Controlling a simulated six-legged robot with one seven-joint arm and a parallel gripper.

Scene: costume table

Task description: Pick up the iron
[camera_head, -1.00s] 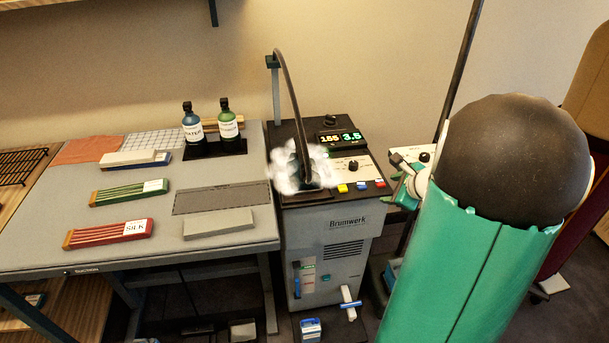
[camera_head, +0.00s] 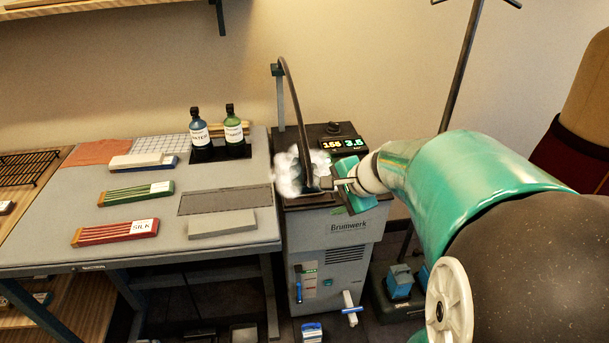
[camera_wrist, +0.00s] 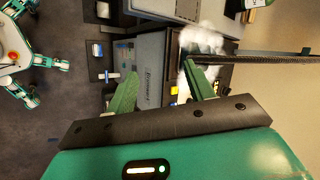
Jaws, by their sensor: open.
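The iron (camera_head: 319,168) is a dark shape wrapped in white steam on top of the Brumwerk steam station (camera_head: 345,255). A dark hose rises from it. My gripper (camera_head: 326,184) is at the right side of the iron, above the station top, and covers part of it. In the wrist view my gripper (camera_wrist: 163,82) has its two green fingers wide apart, with nothing clearly between them. Steam hides the iron there, beyond the right finger. I cannot tell whether a finger touches the iron.
The grey table (camera_head: 60,240) stands left of the station, with a red bundle (camera_head: 115,232), a green bundle (camera_head: 139,192), a grey block (camera_head: 221,224) and two bottles (camera_head: 198,130). The hose post (camera_head: 277,95) stands at the station's back left. A lit display (camera_head: 340,144) is behind my gripper.

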